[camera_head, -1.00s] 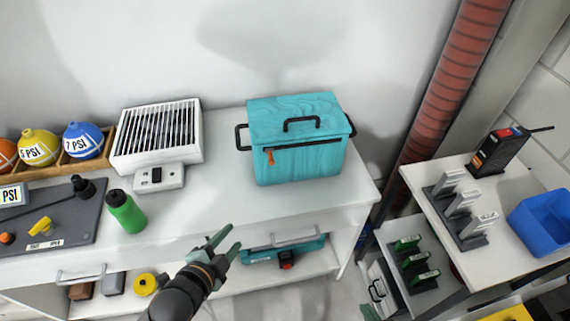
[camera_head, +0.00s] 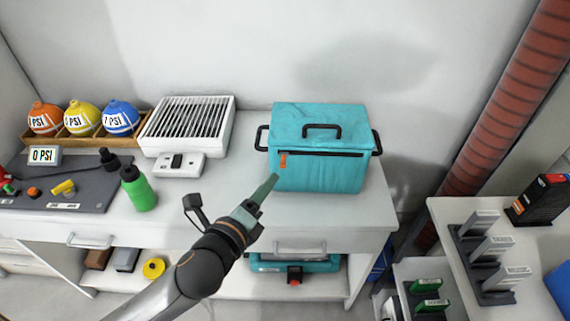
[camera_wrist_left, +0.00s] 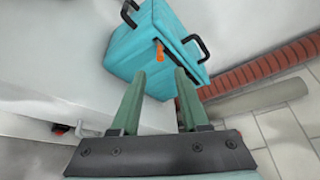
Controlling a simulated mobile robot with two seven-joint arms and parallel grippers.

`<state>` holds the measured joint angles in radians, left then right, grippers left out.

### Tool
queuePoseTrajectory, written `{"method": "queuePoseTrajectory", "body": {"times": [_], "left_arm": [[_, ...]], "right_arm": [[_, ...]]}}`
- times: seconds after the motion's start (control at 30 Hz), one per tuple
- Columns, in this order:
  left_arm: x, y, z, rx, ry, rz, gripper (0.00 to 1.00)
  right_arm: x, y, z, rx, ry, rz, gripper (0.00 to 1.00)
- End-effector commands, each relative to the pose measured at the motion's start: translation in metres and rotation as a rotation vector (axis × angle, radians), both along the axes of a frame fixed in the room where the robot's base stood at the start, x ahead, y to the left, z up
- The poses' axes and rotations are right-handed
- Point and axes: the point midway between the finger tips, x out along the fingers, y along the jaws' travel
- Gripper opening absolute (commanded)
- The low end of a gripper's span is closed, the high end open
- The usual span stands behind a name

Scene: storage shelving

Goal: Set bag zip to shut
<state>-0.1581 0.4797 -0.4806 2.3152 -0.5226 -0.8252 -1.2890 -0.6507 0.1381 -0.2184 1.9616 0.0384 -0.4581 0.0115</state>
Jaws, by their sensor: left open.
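The teal bag (camera_head: 318,174) stands upright on the white worktop, with black handles on its top and sides. A dark zip line (camera_head: 325,154) runs across its upper front. The orange zip pull (camera_head: 283,161) hangs at the left end of that line. My left gripper (camera_head: 268,190) is in front of the bag's lower left, apart from the pull. In the left wrist view the left gripper (camera_wrist_left: 158,85) is open and empty, its two fingers pointing at the bag (camera_wrist_left: 135,50). The orange pull (camera_wrist_left: 160,50) shows between and beyond the fingertips. My right gripper is not in view.
A white grille box (camera_head: 190,125) and a green bottle (camera_head: 138,190) stand left of the bag on the worktop (camera_head: 225,190). A red ribbed pipe (camera_head: 500,100) rises at the right. A teal case (camera_head: 330,264) lies on the shelf below.

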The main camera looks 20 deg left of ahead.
Motion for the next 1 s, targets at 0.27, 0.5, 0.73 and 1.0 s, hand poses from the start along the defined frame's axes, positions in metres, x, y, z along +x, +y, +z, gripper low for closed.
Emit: {"method": "queuePoseTrajectory", "body": {"times": [0.27, 0.5, 0.73, 1.0], "left_arm": [[0.056, -0.006, -0.012, -0.003, -0.001, 0.001, 0.45], [0.09, -0.009, -0.02, -0.003, 0.0, -0.001, 0.45], [0.1, -0.01, -0.022, -0.004, 0.001, -0.001, 0.45], [0.1, -0.01, -0.022, -0.004, 0.001, -0.001, 0.4]], "right_arm": [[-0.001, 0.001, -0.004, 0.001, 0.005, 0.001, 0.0], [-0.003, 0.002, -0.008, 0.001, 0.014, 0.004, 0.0], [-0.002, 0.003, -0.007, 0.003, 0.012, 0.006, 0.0], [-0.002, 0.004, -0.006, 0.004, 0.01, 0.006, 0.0]]}}
